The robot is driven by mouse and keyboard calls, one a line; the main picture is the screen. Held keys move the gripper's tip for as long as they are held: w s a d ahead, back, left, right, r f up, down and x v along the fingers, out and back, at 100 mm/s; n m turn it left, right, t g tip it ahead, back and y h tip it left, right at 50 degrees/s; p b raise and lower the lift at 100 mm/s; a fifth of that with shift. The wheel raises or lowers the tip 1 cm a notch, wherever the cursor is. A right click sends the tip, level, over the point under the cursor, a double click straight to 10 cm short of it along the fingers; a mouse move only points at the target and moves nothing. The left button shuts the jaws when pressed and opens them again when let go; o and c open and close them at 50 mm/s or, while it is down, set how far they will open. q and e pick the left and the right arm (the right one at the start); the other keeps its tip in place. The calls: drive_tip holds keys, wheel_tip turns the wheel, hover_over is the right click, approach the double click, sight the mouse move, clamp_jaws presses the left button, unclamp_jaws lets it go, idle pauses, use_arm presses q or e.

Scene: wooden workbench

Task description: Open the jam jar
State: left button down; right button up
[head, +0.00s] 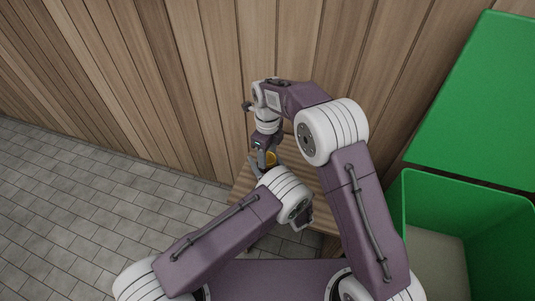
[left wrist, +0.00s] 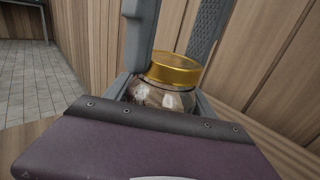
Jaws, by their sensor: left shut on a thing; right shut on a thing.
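The jam jar (left wrist: 163,97) is glass with a gold lid (left wrist: 174,68), and it stands close in front of the left wrist camera. In the head view only the gold lid (head: 270,158) shows, small between my two arms. My left gripper (left wrist: 160,92) is shut around the glass body; its fingers show partly on either side behind my purple wrist housing. My right gripper (head: 266,157) comes down from above and is shut at the lid. Its grey fingers (left wrist: 203,30) also rise beside and behind the lid in the left wrist view. The lid sits on the jar.
The small wooden bench (head: 315,208) is mostly hidden under my arms. A wood-plank wall (head: 180,70) stands close behind it. A green open bin (head: 480,205) with a raised lid is at the right. Grey tiled floor (head: 70,210) is clear at the left.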

drive_tip(key=n, duration=0.9)
drive_tip(key=shift+n, duration=0.4)
drive_tip(key=n, duration=1.2)
drive_tip(key=shift+r+n, duration=0.1)
drive_tip(key=shift+n, duration=0.2)
drive_tip(key=n, duration=1.2)
drive_tip(key=shift+n, duration=0.3)
drive_tip(key=n, duration=1.6)
drive_tip(key=shift+n, duration=0.4)
drive_tip(key=shift+r, duration=0.15)
drive_tip(key=shift+r, duration=1.05)
